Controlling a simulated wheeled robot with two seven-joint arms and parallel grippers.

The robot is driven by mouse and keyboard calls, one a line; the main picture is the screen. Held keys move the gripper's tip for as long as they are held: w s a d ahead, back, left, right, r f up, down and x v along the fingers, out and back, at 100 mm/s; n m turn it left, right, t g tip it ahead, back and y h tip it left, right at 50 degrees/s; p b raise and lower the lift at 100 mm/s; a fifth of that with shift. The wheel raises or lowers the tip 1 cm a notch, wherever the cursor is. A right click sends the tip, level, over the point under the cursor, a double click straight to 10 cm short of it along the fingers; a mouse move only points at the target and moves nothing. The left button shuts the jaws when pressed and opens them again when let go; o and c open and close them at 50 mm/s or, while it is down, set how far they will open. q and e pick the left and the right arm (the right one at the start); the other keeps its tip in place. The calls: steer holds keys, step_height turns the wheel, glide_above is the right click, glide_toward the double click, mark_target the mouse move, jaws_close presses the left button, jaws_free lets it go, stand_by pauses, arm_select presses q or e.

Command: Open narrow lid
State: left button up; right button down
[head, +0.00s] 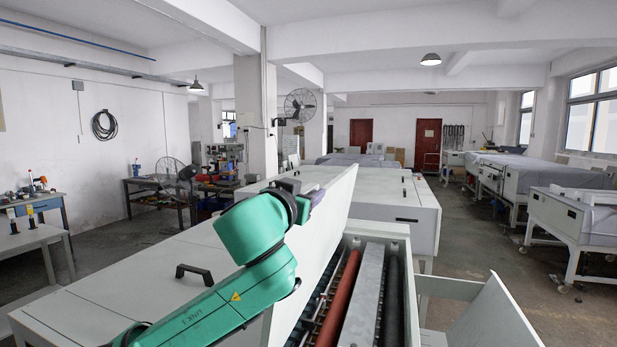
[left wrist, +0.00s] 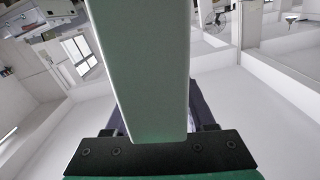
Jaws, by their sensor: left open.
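The narrow lid (head: 325,225) is a white panel standing steeply raised on the machine, in the middle of the head view. The opened bay beside it shows a red roller (head: 340,292) and a grey metal bar (head: 363,295). My green left arm reaches across to the lid's upper edge, on its left side. My left gripper (head: 316,190) is open there, its fingertips mostly hidden. In the left wrist view a broad pale panel (left wrist: 145,65) fills the middle and hides the space between the dark fingers; I cannot tell if they touch it. My right gripper is not in view.
A flat white lid (head: 120,275) with a black handle (head: 195,270) lies left of the raised one. More white machine covers (head: 395,190) stand behind. A white side panel (head: 490,315) slants up at the right. Open floor lies at the right.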

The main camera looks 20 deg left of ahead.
arm_select(q)
steer(key=shift+w+r, duration=0.15)
steer(key=shift+w, duration=0.3)
steer(key=shift+s, duration=0.25)
steer(key=c, duration=0.3)
steer(key=shift+w, duration=0.1)
jaws_close()
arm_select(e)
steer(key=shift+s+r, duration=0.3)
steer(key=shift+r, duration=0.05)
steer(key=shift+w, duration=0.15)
